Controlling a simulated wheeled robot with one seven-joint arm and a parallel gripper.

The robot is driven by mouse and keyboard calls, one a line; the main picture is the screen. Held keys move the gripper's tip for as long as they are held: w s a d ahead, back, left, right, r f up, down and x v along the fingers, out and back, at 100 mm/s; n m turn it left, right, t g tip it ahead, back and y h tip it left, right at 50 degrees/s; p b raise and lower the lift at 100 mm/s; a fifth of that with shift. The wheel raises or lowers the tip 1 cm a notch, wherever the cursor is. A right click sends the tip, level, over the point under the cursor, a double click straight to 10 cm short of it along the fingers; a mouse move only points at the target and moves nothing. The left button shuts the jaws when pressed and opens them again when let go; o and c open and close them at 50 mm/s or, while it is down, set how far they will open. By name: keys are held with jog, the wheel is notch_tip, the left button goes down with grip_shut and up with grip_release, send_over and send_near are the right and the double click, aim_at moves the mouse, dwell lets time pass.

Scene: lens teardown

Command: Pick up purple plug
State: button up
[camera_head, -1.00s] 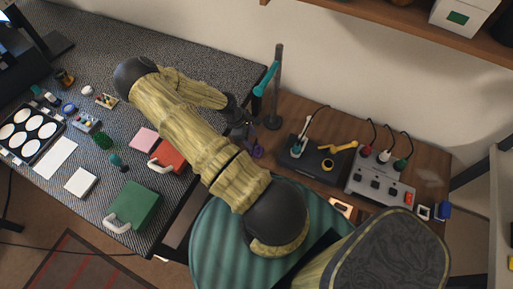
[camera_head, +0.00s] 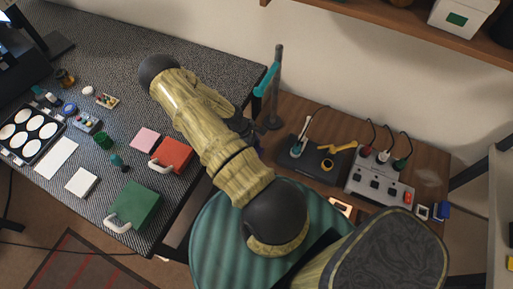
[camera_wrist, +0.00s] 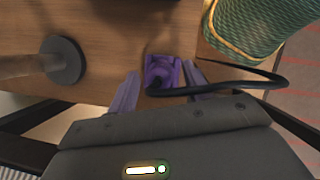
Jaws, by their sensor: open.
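The purple plug (camera_wrist: 162,73) shows in the wrist view on the brown wooden table, near the table's edge. A black cable lies in front of its lower part and loops to the right. My gripper (camera_wrist: 160,88) is open, with one finger on the left of the plug and one on the right. The plug sits between or just beyond the fingertips; I cannot tell if they touch it. In the head view my arm hides the plug and most of my gripper.
A stand (camera_head: 276,88) with a round base rises beside my gripper. A black box (camera_head: 300,163) and a grey socket panel (camera_head: 380,188) with cables stand to the right. A green striped round seat (camera_head: 212,225) is below the arm. A red case (camera_head: 172,155) lies left.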

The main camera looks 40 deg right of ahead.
jog(key=c, duration=1)
notch_tip(320, 180, up, 10)
jog(key=shift+r, duration=0.1)
dwell(0.4)
